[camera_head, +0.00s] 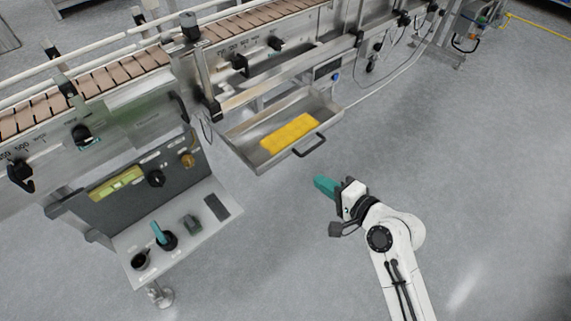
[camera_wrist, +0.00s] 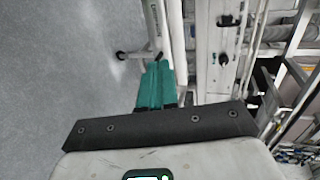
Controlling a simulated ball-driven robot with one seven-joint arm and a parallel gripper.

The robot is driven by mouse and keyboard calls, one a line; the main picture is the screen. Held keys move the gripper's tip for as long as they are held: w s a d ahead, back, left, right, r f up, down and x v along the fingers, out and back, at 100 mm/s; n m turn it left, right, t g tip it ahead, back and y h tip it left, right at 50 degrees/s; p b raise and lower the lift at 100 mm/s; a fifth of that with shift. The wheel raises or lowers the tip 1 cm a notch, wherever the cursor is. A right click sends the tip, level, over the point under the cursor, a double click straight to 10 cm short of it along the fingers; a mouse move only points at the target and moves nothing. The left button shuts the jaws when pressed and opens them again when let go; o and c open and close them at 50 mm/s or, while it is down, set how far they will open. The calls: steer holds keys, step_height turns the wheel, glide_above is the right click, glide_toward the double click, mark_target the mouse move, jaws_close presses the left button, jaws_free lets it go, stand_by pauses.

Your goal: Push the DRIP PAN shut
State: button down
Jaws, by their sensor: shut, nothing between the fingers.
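The drip pan (camera_head: 276,162) is a shallow steel tray that stands pulled out from under the conveyor machine in the head view. A yellow slab (camera_head: 289,131) lies in it, and a black bar handle (camera_head: 309,147) is on its front wall. My gripper (camera_head: 318,182) has teal fingers and is in front of the pan, to the lower right of the handle, with floor showing between them. The fingers also show together and empty in the wrist view (camera_wrist: 158,68). I cannot make out the pan clearly in the wrist view.
A control panel (camera_head: 125,190) with a shelf of knobs and a teal lever (camera_head: 158,233) stands left of the pan. The conveyor (camera_head: 110,75) runs along the back. A cable or hose (camera_head: 385,85) crosses the floor right of the pan. The floor at right is clear.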

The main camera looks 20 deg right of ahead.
steer(key=b, duration=0.2)
glide_toward(280, 154)
steer(key=x, duration=0.5)
steer(key=shift+w+f, duration=0.1)
steer(key=shift+f, duration=0.15)
steer(key=shift+w+a, duration=0.25)
steer(key=shift+w, duration=0.3)
